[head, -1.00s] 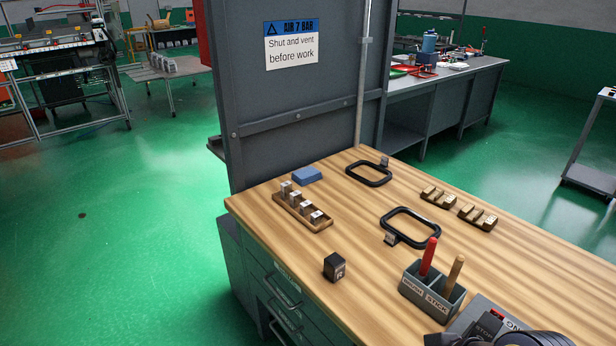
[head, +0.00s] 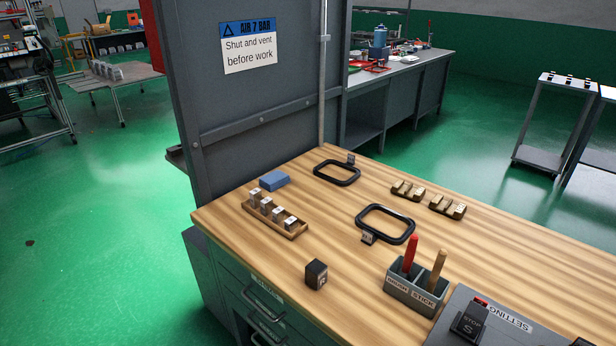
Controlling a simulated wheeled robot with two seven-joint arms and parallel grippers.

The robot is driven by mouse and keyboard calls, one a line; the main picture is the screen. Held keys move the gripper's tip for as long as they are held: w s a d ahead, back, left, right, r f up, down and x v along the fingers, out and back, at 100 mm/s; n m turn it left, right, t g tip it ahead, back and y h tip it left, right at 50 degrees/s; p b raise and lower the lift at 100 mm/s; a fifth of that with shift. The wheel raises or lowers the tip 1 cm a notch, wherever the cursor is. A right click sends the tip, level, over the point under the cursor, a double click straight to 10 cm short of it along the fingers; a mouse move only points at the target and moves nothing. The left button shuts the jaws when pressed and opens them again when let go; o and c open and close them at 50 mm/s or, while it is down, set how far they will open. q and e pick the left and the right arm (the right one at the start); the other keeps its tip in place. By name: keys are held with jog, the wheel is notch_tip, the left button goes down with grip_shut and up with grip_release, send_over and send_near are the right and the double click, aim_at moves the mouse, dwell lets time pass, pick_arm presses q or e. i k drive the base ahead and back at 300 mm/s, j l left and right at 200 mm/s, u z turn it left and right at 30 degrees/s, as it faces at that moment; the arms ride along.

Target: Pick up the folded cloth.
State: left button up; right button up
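The folded cloth (head: 274,180) is a small blue block-like bundle. It lies flat near the back left edge of the wooden workbench (head: 340,262), close to the grey upright panel. It is just behind a wooden tray holding several small metal blocks, and nothing covers it. Neither of my grippers shows in the head view, so nothing is seen holding or touching the cloth.
The wooden block tray (head: 278,228), two black frames (head: 337,172) (head: 385,224), a dark cube (head: 316,273), a BRUSH/STICK holder (head: 414,288) and a setting plate (head: 480,325) stand on the bench. The grey panel (head: 250,110) rises behind the cloth.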

aim_at(273, 181)
jog(key=i+j+z, duration=0.2)
jog(key=j, duration=0.15)
jog(key=i+j+z, duration=0.15)
jog(key=j, duration=0.2)
jog(key=i+j+z, duration=0.2)
jog(key=j, duration=0.2)
jog(key=j+z, duration=0.15)
jog(key=j, duration=0.25)
jog(key=i+j, duration=0.15)
jog(key=j, duration=0.25)
jog(key=i+j, duration=0.1)
jog(key=j, duration=0.25)
jog(key=i+j, duration=0.15)
jog(key=j, duration=0.25)
jog(key=i+j+z, duration=0.1)
jog(key=j, duration=0.25)
jog(key=i+j, duration=0.15)
jog(key=j, duration=0.25)
jog(key=i+j, duration=0.1)
jog(key=j, duration=0.25)
jog(key=i+j, duration=0.1)
jog(key=j, duration=0.3)
jog(key=i+j, duration=0.1)
jog(key=i+z, duration=0.05)
jog(key=i, duration=0.05)
